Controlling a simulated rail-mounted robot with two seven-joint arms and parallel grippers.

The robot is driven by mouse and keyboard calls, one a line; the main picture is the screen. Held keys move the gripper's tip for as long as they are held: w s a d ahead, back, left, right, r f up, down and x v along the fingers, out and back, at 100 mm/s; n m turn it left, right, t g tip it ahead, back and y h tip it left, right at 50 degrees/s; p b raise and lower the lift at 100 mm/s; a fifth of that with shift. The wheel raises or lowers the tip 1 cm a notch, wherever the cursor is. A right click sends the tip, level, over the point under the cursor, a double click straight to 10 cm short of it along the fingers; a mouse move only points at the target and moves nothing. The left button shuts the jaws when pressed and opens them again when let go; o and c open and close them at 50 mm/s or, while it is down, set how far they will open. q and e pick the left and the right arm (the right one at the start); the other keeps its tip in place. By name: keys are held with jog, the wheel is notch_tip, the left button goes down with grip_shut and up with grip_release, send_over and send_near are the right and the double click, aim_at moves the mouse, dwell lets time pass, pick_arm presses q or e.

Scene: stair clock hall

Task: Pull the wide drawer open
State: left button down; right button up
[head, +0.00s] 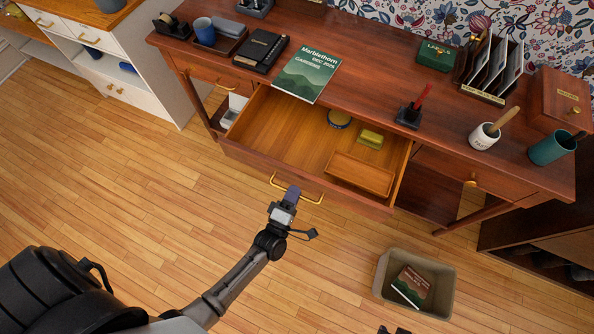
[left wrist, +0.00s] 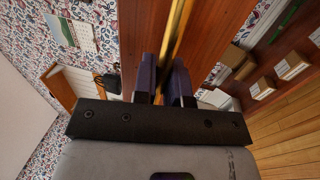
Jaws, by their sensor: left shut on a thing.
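The wide drawer (head: 262,172) stands pulled out from the middle of the brown wooden desk, and its inside shows from above. It holds a round dark tin (head: 339,118), a yellow box (head: 370,138) and a small wooden tray (head: 358,174). My left gripper (head: 292,194) is at the drawer front, shut on the brass handle (head: 313,202). In the left wrist view the handle (left wrist: 178,38) runs between the purple fingertips (left wrist: 165,80). My right gripper does not show clearly; only a small dark part appears at the bottom edge of the head view.
The desk top (head: 372,75) carries a magazine (head: 306,72), a black book (head: 261,50), a pen stand (head: 410,115) and cups. A waste bin (head: 380,281) with a booklet in it stands on the floor at lower right. The floor before the drawer is otherwise clear.

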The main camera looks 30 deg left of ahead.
pick_arm(q)
jog(key=shift+v, duration=0.85)
jog(key=shift+r, duration=0.15)
jog(key=c, duration=1.2)
grip_release()
jog(key=p+v, duration=0.1)
jog(key=v, duration=1.2)
jog(key=shift+s, duration=0.4)
